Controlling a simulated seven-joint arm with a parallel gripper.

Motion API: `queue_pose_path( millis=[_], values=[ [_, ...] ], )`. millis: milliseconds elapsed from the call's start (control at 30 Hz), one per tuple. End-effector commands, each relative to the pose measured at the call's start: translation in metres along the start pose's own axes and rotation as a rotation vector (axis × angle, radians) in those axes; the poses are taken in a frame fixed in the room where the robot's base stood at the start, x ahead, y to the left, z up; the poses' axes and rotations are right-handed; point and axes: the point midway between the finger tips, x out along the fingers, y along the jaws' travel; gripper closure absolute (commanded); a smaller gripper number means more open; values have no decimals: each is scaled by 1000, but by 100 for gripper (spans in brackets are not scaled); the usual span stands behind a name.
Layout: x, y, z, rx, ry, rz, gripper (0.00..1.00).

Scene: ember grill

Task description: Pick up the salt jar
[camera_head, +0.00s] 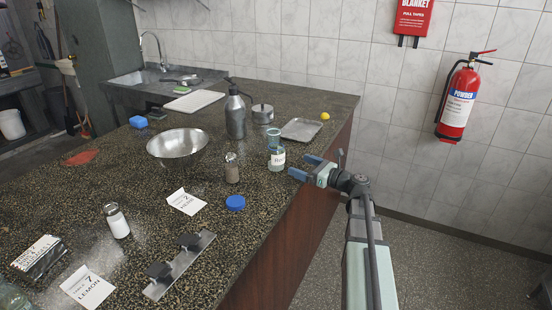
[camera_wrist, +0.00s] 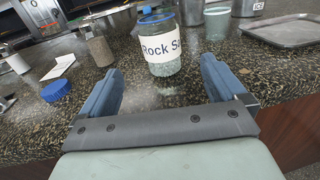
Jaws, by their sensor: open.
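The salt jar (camera_wrist: 163,66) is clear glass with a white label reading "Rock Sa" and pale grains inside. In the wrist view it stands upright on the counter, ahead of my gripper (camera_wrist: 162,72) and between the lines of its blue fingers. In the head view the jar (camera_head: 277,165) stands near the counter's right edge. My gripper (camera_head: 300,166) is open and empty, just right of the jar. A gap shows between the fingertips and the jar in the wrist view.
A blue lid (camera_head: 235,203) lies on the counter (camera_head: 215,255) in front of the jar. A brown-filled shaker (camera_head: 232,170) stands to its left. A clear, blue-tinted container (camera_head: 273,136) stands behind it. A metal tray (camera_head: 301,129), grey bottle (camera_head: 235,115) and steel bowl (camera_head: 178,145) are farther back.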

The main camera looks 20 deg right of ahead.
Motion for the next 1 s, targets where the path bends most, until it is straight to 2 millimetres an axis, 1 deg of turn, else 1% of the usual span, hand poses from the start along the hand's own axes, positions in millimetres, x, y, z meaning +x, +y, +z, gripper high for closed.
queue_pose_path(
  millis=[33, 100, 300, 433, 667, 733, 1000],
  values=[
    [10, -2, 0, -1, 0, 1, 3],
    [23, -2, 0, -2, 0, 2, 3],
    [54, -2, 0, -3, 1, -1, 3],
    [66, -2, 0, -4, 1, -1, 3],
    [73, -2, 0, -4, 1, -3, 3],
    [78, -2, -1, -4, 1, -2, 3],
    [113, -2, -2, -4, 2, -1, 3]
  ],
)
